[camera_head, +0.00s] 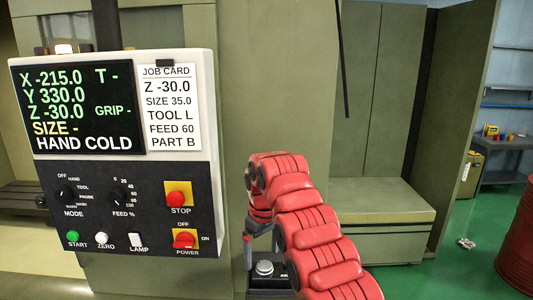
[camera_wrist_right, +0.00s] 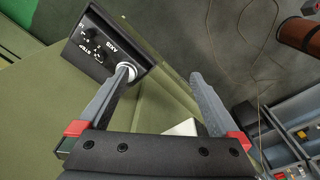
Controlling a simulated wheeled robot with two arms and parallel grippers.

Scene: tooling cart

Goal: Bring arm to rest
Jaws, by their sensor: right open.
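My right arm (camera_head: 312,225), with red segmented covers, reaches in from the bottom right of the head view. Its gripper (camera_head: 262,246) points down beside the control panel and is partly hidden by the arm. In the right wrist view the gripper (camera_wrist_right: 161,75) is open, with two grey fingers apart and nothing between them. A black box (camera_wrist_right: 100,45) with small knobs and the words AXIS and STEP lies by the left fingertip. Its round silver knob (camera_wrist_right: 126,72) is beside that fingertip; I cannot tell whether they touch. My left gripper is out of view.
The control panel (camera_head: 107,165) with screen, job card and switches stands left of the arm. A green cabinet (camera_head: 385,215) stands behind on the right. A red drum (camera_head: 518,240) is at the right edge.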

